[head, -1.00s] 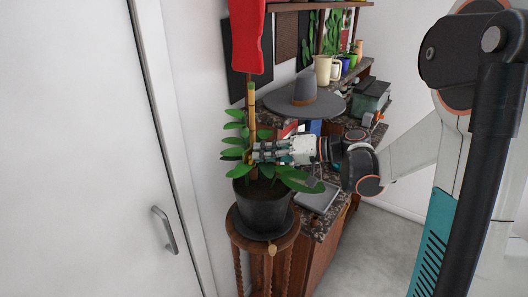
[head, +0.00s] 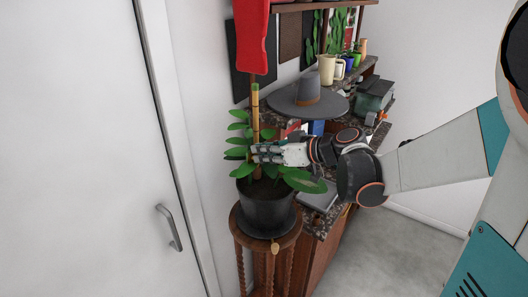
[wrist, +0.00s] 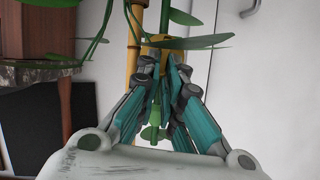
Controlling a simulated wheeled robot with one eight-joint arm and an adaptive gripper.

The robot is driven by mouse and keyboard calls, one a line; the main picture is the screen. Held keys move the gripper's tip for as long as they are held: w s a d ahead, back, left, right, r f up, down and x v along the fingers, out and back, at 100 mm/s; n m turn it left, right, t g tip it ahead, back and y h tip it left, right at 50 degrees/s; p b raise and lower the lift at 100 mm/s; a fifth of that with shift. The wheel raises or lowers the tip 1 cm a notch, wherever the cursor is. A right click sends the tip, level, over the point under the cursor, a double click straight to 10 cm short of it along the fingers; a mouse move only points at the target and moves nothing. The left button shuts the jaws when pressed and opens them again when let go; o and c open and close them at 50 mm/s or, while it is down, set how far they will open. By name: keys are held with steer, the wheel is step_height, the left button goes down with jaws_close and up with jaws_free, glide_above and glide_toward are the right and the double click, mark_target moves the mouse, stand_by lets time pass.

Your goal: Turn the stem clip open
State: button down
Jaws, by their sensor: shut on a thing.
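A potted plant with green leaves (head: 304,181) grows beside a bamboo stake (head: 255,105) in a dark pot (head: 266,209). My gripper (head: 260,153) reaches in from the right at the stem, just above the lower leaves. In the wrist view my fingertips (wrist: 165,72) are close together at a small yellow piece, seemingly the stem clip (wrist: 176,46), next to the stake (wrist: 131,62). The fingers are shut on it, and they and a leaf hide much of it. I cannot tell whether the clip is turned open. A green piece (wrist: 154,112) shows between the fingers.
The pot stands on a round wooden stand (head: 247,224) near a white door (head: 85,150) with a metal handle (head: 168,228). A red cloth (head: 250,35) hangs above the stake.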

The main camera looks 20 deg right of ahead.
steer(key=shift+h, duration=0.3)
stand_by(0.4)
steer(key=c, duration=1.7)
jaws_free()
